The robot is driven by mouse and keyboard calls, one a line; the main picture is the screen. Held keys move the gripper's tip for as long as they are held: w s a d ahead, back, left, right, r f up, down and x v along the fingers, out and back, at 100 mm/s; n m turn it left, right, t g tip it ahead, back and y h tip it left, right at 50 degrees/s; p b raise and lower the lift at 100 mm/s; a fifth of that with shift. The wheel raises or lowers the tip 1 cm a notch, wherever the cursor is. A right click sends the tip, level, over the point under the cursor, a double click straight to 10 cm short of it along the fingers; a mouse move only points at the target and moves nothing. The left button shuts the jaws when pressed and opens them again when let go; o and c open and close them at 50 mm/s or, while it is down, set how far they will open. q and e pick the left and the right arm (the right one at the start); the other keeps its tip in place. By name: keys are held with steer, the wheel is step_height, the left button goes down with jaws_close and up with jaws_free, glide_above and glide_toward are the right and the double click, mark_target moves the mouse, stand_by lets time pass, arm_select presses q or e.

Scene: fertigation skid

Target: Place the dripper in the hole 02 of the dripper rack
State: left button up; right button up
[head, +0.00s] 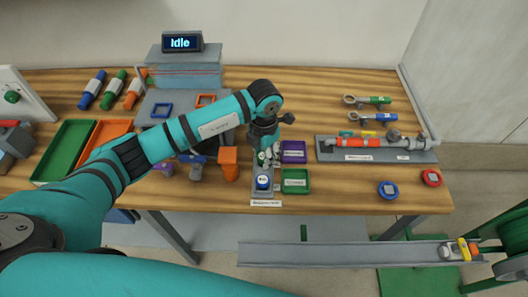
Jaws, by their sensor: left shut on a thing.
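My left gripper (268,154) points down over the back of a small grey rack (256,193) near the table's front edge. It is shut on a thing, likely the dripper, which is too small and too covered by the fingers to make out. The rack has a white label in front, too small to read for sure. A round blue piece (263,182) with a light marking sits at the rack's front. The hole numbers cannot be read, and the rack's back part is hidden by the gripper. My right gripper is not in view.
A purple tray (293,158) and a green tray (295,187) stand just right of the rack. An orange block (229,164) stands to its left. A grey board with a pipe assembly (365,143) lies farther right. The wood between trays and board is clear.

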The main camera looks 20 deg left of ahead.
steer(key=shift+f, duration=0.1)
arm_select(q)
steer(key=shift+f, duration=0.2)
steer(key=o, duration=0.7)
steer(key=shift+r, duration=0.1)
steer(key=shift+o, duration=0.5)
steer(key=shift+r, duration=0.15)
step_height(320, 180, up, 12)
steer(key=b, duration=0.3)
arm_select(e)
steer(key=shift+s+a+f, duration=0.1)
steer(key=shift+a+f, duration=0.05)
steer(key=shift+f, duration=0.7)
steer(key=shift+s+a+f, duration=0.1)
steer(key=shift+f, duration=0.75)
